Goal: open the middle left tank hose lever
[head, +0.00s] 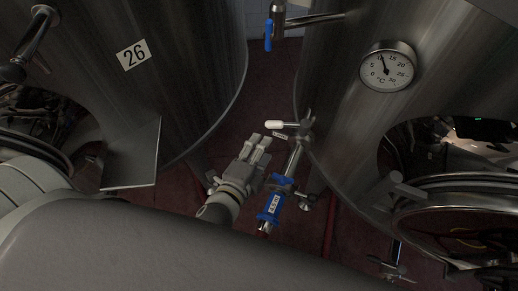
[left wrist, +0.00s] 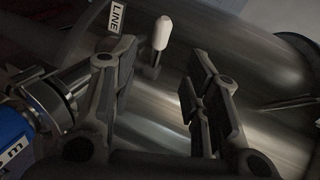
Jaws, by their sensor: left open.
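The hose lever (head: 275,125) has a white rounded grip and sits on a metal pipe and valve between two steel tanks. My left gripper (head: 259,146) is open, just below and left of the lever in the head view. In the left wrist view the white lever grip (left wrist: 162,32) stands beyond the open left gripper (left wrist: 160,85), in the gap between its two fingers. I cannot tell whether a finger touches it. A label reading LINE (left wrist: 117,16) is beside the lever. My right gripper is not in view.
A blue hose fitting (head: 270,205) with a white label hangs below the valve, close to my left gripper. Tank 26 (head: 190,60) curves up at left. The right tank (head: 335,120) carries a round thermometer (head: 388,67). A blue-handled valve (head: 269,35) is above. Dark red floor shows between the tanks.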

